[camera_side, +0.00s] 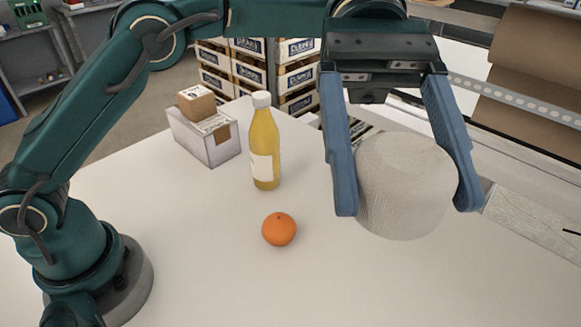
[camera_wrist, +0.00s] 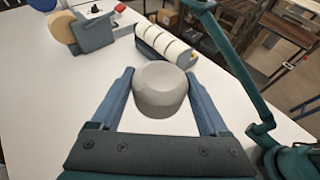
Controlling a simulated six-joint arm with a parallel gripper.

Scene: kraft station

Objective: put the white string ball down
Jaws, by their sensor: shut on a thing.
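The white string ball (camera_side: 405,190) is a pale, ribbed, rounded spool in the side view. My gripper (camera_side: 408,205) has its two blue fingers on either side of it and is shut on it. The ball also shows between the fingers in the wrist view (camera_wrist: 160,90). In the side view the ball is in the near right part of the picture, over the white table (camera_side: 190,260). Whether its underside touches the table or hangs above it I cannot tell.
An orange (camera_side: 279,229) and a yellow bottle (camera_side: 264,142) stand left of my gripper. A grey box (camera_side: 205,138) with a small brown carton (camera_side: 197,102) on it is farther back. A row of white rolls (camera_wrist: 165,45) lies beyond the ball.

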